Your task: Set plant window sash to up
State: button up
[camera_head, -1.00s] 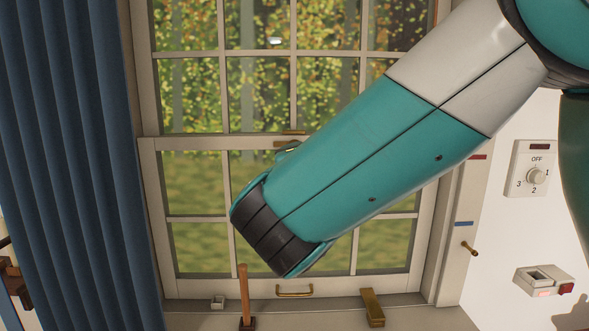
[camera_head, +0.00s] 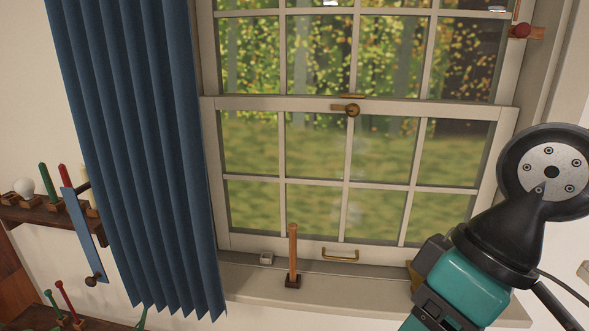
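The window's lower sash (camera_head: 347,185) is a white frame with several panes. It sits down, with its bottom rail at the sill. A brass pull handle (camera_head: 340,255) is on its bottom rail. A brass latch (camera_head: 347,109) sits at the middle of the meeting rail. My arm shows at the lower right, in front of the window's right side. My gripper's fingers are not in view, so what they hold cannot be seen.
A wooden peg (camera_head: 292,255) stands on the sill (camera_head: 330,291), left of the handle. A blue curtain (camera_head: 140,150) hangs at the left. Shelves (camera_head: 40,216) with candles and a bulb are farther left. A red knob (camera_head: 520,30) is at upper right.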

aim_at(400, 253)
jog(key=k, duration=0.5)
jog(key=u, duration=1.3)
jog(key=i, duration=0.95)
jog(key=z, duration=1.7)
